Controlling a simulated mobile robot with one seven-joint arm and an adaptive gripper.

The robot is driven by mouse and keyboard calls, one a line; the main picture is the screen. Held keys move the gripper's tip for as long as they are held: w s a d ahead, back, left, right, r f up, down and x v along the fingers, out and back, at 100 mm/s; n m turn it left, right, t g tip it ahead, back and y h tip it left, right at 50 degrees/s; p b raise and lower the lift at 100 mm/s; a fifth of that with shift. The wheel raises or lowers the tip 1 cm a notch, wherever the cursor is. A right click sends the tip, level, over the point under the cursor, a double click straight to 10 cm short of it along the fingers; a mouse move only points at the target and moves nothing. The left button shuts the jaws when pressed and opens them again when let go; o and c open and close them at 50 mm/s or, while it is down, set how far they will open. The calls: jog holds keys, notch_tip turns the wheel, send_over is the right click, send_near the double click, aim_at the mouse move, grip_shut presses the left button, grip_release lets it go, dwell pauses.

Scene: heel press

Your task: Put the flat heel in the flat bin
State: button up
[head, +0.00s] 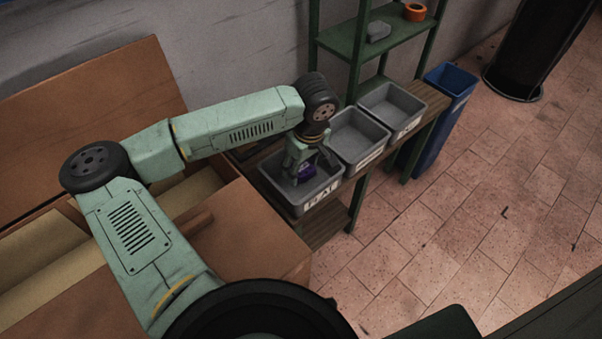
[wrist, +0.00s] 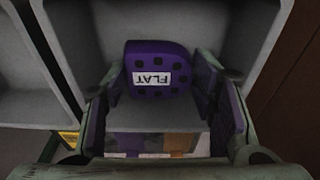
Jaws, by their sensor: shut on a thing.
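The flat heel is a purple block with dark holes and a white FLAT label in the wrist view (wrist: 158,60). It also shows as a small purple patch in the head view (head: 307,170). My gripper (head: 302,168) is shut on the heel, with one finger on each side of it. The gripper points down into the flat bin (head: 325,203), a grey open bin whose front label is partly readable. The grey walls of the bin surround the heel in the wrist view (wrist: 225,22). I cannot tell whether the heel touches the bin floor.
Two more grey bins, one in the middle (head: 357,137) and one at the far end (head: 392,105), stand in a row on the wooden bench. A green shelf (head: 375,45) rises behind them. A blue waste bin (head: 450,80) stands past the row. A large brown box (head: 250,235) is at left.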

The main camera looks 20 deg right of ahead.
aim_at(303, 170)
jog(key=shift+f, duration=1.85)
jog(key=shift+f, duration=0.2)
jog(key=o, duration=1.1)
jog(key=shift+o, duration=0.2)
jog(key=shift+r, duration=0.15)
jog(key=shift+r+p, duration=0.2)
jog(key=shift+p, duration=0.1)
jog(key=r, duration=0.4)
jog(key=s+r+b, duration=0.1)
jog(key=r, duration=0.6)
jog(key=shift+s+d+r+b, duration=0.3)
jog(key=shift+s, duration=0.05)
